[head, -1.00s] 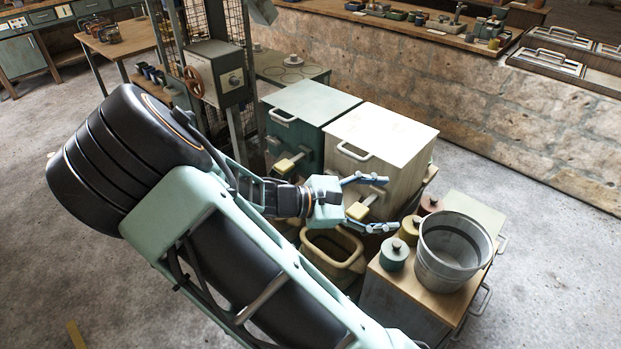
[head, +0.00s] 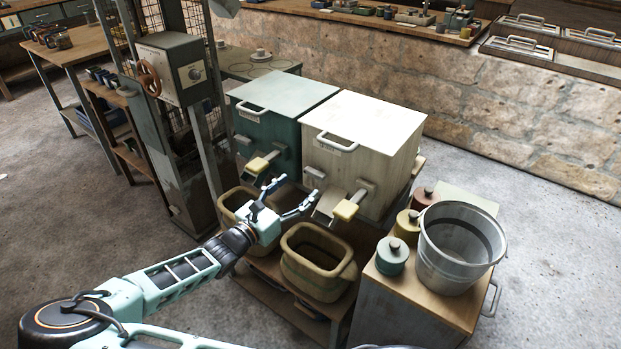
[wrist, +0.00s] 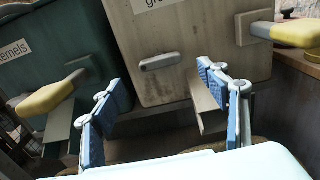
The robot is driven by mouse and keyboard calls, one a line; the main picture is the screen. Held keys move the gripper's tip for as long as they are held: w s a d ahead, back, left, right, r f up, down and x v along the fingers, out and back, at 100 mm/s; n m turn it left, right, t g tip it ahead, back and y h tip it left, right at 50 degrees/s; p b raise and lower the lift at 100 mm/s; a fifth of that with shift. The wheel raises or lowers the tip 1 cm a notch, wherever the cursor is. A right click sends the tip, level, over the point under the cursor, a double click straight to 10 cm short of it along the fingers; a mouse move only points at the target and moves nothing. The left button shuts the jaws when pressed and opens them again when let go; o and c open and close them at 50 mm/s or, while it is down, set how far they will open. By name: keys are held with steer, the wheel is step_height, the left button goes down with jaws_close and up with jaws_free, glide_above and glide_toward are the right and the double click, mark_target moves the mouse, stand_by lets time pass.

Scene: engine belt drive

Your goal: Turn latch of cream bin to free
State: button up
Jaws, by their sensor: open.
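The cream bin (head: 375,148) stands to the right of the green bin. Its front shows in the wrist view (wrist: 152,70), with a label cut off at the top. Its latch has a yellow grip (head: 346,210) on a grey lever at the lower front; the grip also shows at the upper right of the wrist view (wrist: 296,35). My gripper (head: 293,191) is open and empty, in front of the gap between the two bins and left of the cream bin's latch. Its blue fingers (wrist: 165,108) are apart from the latch.
The green bin (head: 281,105) has its own yellow-gripped lever (head: 258,165). Two tan tubs stand below, one (head: 318,262) under the cream bin's front. A metal bucket (head: 458,247) and several lidded jars stand on the cabinet at right.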

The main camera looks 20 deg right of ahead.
mark_target(312, 175)
steer(key=b+x, duration=0.1)
steer(key=x, duration=0.6)
steer(key=c, duration=1.2)
